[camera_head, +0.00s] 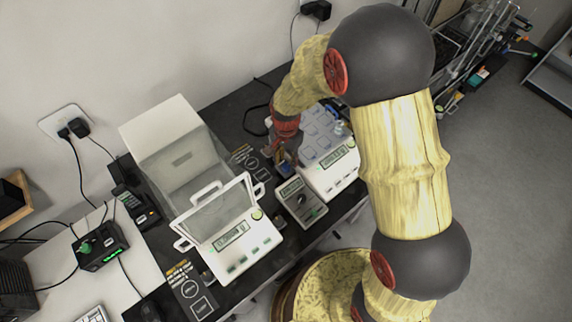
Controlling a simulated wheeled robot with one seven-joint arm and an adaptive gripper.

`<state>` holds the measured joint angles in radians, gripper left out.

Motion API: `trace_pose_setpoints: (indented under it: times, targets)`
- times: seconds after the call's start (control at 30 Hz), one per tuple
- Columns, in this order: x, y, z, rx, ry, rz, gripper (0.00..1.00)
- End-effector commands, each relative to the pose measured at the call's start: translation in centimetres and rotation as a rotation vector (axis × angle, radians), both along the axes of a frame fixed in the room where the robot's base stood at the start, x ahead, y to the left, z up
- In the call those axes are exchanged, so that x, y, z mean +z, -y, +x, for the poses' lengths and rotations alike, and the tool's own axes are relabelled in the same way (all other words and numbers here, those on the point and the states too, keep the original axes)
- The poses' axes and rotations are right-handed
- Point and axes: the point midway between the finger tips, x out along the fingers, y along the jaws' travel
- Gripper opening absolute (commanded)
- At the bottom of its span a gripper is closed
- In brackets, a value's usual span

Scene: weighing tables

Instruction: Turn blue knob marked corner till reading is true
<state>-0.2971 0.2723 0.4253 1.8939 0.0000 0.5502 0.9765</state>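My gripper (284,158) points down at the near left corner of the right-hand weighing scale (347,176). It is small and dark here, and I cannot tell whether its fingers are open or shut. A small dark blue patch (286,170) shows right by the fingertips. It may be the blue knob, but I cannot tell whether the fingers touch it. The right-hand scale is white with several pale blue-grey pads on top and a lit display (338,158), too small to read. The corner marking cannot be made out.
A small grey box (288,190) with a display and dark knob stands in front of my gripper. A large balance with a clear-walled chamber (246,248) stands to the left. A black handset (136,206) and a green-lit box (100,246) stand farther left. My arm covers the right side.

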Motion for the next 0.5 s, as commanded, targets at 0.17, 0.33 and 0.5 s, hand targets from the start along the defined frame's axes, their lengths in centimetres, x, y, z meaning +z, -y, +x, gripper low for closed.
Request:
trace_pose_setpoints:
  times: [0.17, 0.33, 0.5]
  targets:
    - [-2.3, 0.0, 0.0, 0.001, -0.001, 0.0, 0.33]
    - [-3.1, 0.0, 0.0, 0.001, 0.0, 0.0, 0.33]
    - [-3.1, 0.0, 0.0, 0.001, 0.0, 0.0, 0.33]
